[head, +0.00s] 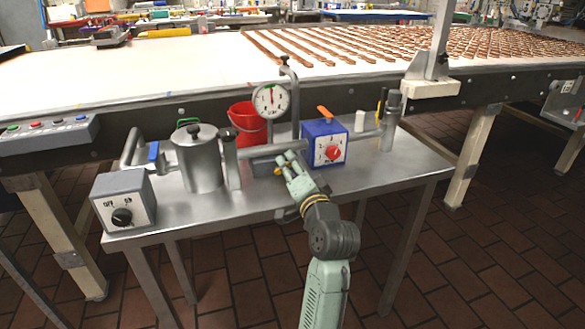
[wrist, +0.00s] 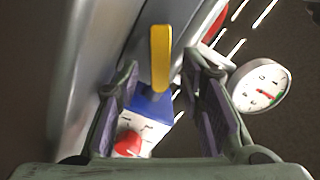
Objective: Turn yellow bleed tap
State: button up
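The yellow tap handle (wrist: 160,57) is a flat, rounded lever in the upper middle of the wrist view, between the tips of my two fingers. Gaps show on both sides of it. In the head view, only a small yellow part (head: 278,171) shows beside my gripper (head: 286,162), which is at the pipework left of the blue box. My gripper is open around the handle, with its purple pads apart. My fingers hide most of the tap in the head view. I cannot tell how near the handle is in depth.
The blue box (head: 324,142) with a red knob stands right of my gripper, an orange lever on top. The gauge (head: 271,100) and red bucket (head: 247,124) are behind. A metal pot (head: 197,158) and grey dial box (head: 124,201) stand left. The table's front right is bare.

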jog(key=shift+c, duration=0.6)
grip_shut()
jog(key=shift+n, duration=0.4)
jog(key=n, duration=0.3)
jog(key=a+r+n, duration=0.1)
jog(key=shift+s+n, duration=0.2)
jog(key=shift+n, duration=0.1)
jog(key=shift+s+a+r+n+b, duration=0.1)
jog(key=shift+a+n+b, duration=0.15)
jog(key=shift+n, duration=0.55)
jog(key=shift+s+a+r+n+b, duration=0.1)
jog(key=shift+n+b, duration=0.15)
jog(key=shift+n, duration=0.55)
jog(key=shift+a+r+n+b, duration=0.1)
jog(key=shift+a+n+b, duration=0.15)
jog(key=shift+n, duration=0.55)
jog(key=shift+o, duration=0.6)
grip_release()
